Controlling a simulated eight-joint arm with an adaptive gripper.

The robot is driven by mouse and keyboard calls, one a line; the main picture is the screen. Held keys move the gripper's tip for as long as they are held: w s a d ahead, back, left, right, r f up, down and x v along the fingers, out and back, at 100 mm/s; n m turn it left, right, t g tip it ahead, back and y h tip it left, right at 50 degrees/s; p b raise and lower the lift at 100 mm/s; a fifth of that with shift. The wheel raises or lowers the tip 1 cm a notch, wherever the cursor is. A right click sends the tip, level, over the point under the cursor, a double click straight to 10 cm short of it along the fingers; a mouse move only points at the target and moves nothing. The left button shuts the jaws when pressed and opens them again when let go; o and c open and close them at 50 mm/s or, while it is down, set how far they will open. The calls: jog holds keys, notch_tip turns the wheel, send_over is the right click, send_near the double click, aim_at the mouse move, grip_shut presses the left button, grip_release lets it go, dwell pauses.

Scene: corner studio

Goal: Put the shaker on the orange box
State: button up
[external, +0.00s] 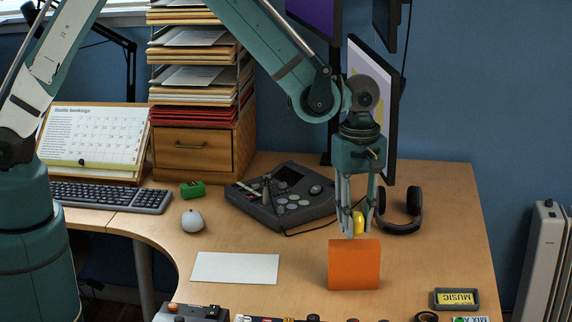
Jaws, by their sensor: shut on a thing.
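The orange box (354,265) stands upright on the desk, right of the white sheet. My gripper (356,222) points down just above the box. It is shut on a small yellow thing (359,222), which looks to be the shaker. The fingers partly cover it. From this angle I cannot tell whether the yellow shaker touches the top of the box or hangs slightly above or behind it.
Black headphones (401,212) lie close behind and right of my gripper. A dark control console (282,197) is to the left, with a white mouse-like object (193,221) further left. A white sheet (236,268) lies flat.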

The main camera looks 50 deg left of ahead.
aim_at(356, 214)
jog(key=shift+f, duration=1.25)
jog(key=shift+f, duration=0.1)
jog(key=o, duration=0.9)
jog(key=shift+c, duration=0.2)
notch_tip(356, 214, up, 12)
jog(key=shift+r+p, duration=0.15)
jog(key=shift+p, duration=0.15)
